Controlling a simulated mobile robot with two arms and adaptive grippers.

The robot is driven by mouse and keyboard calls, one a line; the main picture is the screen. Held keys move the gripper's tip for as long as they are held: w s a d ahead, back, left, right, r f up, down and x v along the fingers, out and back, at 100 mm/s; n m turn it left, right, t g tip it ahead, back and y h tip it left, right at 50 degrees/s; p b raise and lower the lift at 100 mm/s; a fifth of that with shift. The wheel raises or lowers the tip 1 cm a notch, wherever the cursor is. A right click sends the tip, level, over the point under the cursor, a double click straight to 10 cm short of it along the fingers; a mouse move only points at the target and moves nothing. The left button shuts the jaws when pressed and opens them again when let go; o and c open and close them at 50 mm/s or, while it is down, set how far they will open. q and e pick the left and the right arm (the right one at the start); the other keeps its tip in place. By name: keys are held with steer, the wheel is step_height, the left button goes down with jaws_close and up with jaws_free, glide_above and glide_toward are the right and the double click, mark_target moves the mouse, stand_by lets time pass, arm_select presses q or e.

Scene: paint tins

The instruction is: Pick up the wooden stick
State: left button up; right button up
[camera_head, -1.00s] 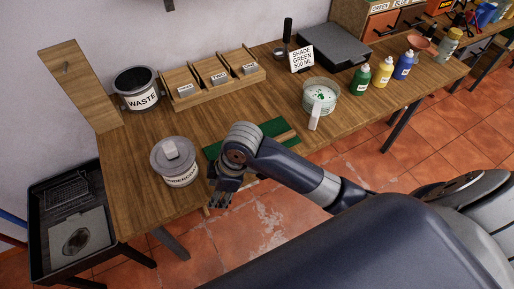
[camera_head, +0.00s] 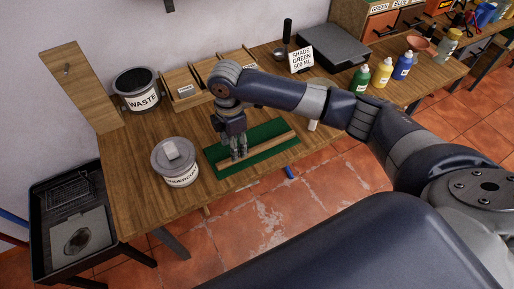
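The wooden stick (camera_head: 270,146) is a long, thin, light-brown strip. It lies flat and slantwise on a green mat (camera_head: 262,133) near the front edge of the workbench. My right gripper (camera_head: 240,156) comes in from the right and points down at the stick, left of its middle. Its fingertips are at or just above the stick and hide a short part of it. The fingers are too small to show whether they are open or shut on it. My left gripper is not in view.
A lidded undercoat tin (camera_head: 175,163) stands close left of the mat. A waste bin (camera_head: 136,90) and a wooden divided rack (camera_head: 185,87) stand behind. Paint bottles (camera_head: 383,73) stand at the right. My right arm hides most of a clear tub (camera_head: 313,125).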

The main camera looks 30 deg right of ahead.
mark_target(257, 150)
steer(key=shift+a+f+p, duration=0.1)
steer(key=shift+f+p, duration=0.7)
steer(key=shift+f, duration=2.2)
jaws_close()
